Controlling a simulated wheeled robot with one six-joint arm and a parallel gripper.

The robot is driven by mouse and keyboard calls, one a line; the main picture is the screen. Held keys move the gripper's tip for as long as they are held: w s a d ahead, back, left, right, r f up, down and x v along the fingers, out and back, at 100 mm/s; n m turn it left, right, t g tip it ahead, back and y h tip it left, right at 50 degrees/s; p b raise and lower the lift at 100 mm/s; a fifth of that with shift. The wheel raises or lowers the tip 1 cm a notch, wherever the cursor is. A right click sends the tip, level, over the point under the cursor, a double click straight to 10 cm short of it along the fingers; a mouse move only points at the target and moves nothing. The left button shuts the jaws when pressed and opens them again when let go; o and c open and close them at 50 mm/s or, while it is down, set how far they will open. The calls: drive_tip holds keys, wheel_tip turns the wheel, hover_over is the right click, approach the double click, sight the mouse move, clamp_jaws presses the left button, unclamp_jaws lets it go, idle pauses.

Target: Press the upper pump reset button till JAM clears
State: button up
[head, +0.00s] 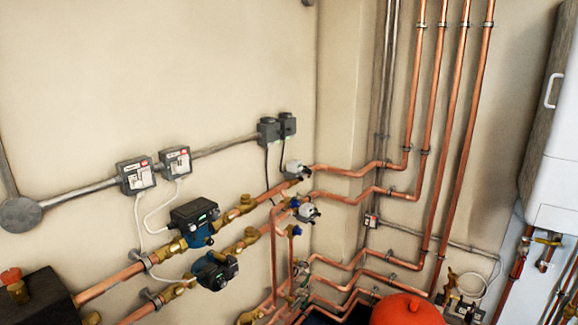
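The upper pump (196,221) is a blue body with a black head, set in the upper copper pipe line at the lower middle of the head view. Its dark face has a small light green patch. A reset button and any JAM text are too small to make out. The lower pump (215,270) sits below and slightly right of it, in the lower pipe line. My gripper is not in view.
Two grey switch boxes (137,174) with white cables hang on the wall above the pumps. Valve actuators (295,170) sit on the pipes to the right. A red vessel (407,309) stands at the bottom, and a white boiler (556,150) hangs at the far right.

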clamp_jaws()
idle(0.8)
